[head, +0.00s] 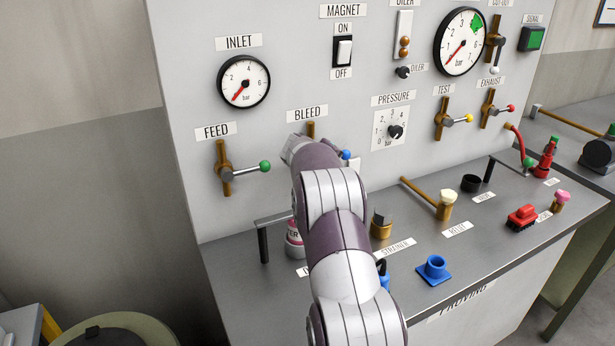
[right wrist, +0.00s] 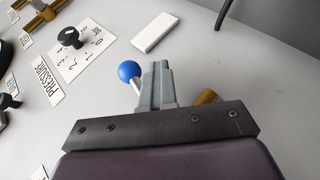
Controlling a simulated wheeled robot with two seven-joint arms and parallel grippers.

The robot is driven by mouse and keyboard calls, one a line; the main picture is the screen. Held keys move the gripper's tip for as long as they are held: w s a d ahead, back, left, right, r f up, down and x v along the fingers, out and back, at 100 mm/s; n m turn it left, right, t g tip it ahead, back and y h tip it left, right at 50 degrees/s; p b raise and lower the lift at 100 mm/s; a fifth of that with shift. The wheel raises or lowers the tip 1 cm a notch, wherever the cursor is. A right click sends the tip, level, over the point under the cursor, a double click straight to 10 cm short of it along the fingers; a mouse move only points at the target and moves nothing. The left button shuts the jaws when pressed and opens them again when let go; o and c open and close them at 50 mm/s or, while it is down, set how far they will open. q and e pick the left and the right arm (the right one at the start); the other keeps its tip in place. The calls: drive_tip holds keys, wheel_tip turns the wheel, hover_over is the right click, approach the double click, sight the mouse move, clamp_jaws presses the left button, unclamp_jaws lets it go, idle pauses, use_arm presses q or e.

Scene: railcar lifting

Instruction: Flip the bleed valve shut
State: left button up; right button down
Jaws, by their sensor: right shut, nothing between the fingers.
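The bleed valve is on the grey panel under the BLEED label (head: 307,113). Its brass pipe (head: 311,129) shows above my right wrist, and its blue knob (head: 346,154) peeks out to the right. My right arm hides the rest of the valve in the head view. In the right wrist view my right gripper (right wrist: 159,68) is shut with nothing between its fingers. The blue knob (right wrist: 129,71) and its pale lever are just left of the fingers. Whether they touch is unclear. Part of the brass pipe (right wrist: 207,97) shows to the right. My left gripper is not in view.
The feed valve (head: 224,168) with a green knob is to the left. The pressure dial (head: 395,131) is to the right. A bench (head: 480,240) below holds a brass strainer cup (head: 381,223), a blue fitting (head: 434,269) and a red part (head: 521,216).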

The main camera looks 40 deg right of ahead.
drive_tip(key=shift+d+r, duration=0.2)
drive_tip(key=shift+r, duration=0.15)
idle(1.1)
idle(0.4)
drive_tip(key=b+v, duration=0.3)
drive_tip(key=v, duration=0.9)
drive_tip(key=shift+s+a, duration=0.2)
drive_tip(key=shift+a, duration=0.1)
drive_tip(key=shift+r, duration=0.1)
